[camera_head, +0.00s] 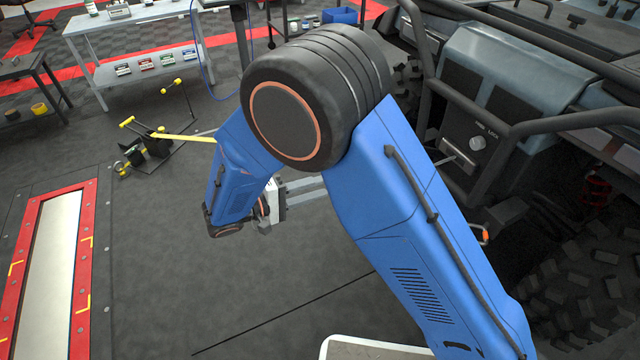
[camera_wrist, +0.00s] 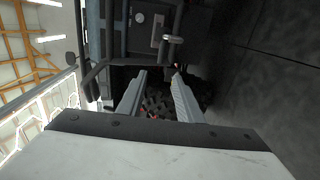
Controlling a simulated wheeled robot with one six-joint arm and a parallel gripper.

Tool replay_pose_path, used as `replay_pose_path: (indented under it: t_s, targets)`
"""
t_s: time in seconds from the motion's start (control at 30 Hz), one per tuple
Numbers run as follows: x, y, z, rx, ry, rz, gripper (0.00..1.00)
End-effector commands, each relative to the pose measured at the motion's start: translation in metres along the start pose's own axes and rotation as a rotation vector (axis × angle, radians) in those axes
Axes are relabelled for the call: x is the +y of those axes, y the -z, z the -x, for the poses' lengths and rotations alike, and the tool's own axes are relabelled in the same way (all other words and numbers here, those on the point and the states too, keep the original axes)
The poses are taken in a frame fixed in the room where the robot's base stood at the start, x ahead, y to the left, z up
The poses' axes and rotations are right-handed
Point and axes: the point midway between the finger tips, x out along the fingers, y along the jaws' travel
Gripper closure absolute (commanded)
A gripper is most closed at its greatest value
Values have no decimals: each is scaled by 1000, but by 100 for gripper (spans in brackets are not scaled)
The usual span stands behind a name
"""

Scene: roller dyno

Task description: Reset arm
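My blue arm is bent at its elbow and fills the middle of the head view. My gripper (camera_head: 318,185) shows partly behind the arm, its grey fingers reaching right toward the vehicle (camera_head: 520,70). In the wrist view my gripper (camera_wrist: 160,75) has its two fingers apart, with nothing held between them. The vehicle front (camera_wrist: 135,35) lies beyond the fingers, turned on its side in that view. A panel with a lock knob and a T-shaped handle (camera_head: 455,155) is on the vehicle; the handle also shows in the wrist view (camera_wrist: 174,39), apart from the fingers.
Black bumper bars (camera_head: 500,150) and a knobbly tyre (camera_head: 585,290) stand at the right. A red-framed floor roller (camera_head: 50,270) lies at the left. A white bench (camera_head: 130,25) and a black-and-yellow stand (camera_head: 150,140) are behind. The grey floor between is mostly clear.

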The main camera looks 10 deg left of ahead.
Motion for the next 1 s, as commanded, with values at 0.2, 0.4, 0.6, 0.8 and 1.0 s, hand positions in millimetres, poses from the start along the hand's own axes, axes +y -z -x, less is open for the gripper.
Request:
replay_pose_path:
  t_s: [0.2,0.4,0.6,0.8,1.0]
  targets:
    - [0,0,0,0,0,0,67]
    - [6,-3,-8,-17,17,1,67]
    - [34,-24,-54,-120,127,20,67]
    - [65,-62,-109,-240,287,34,67]
    - [90,-106,-152,-333,454,26,67]
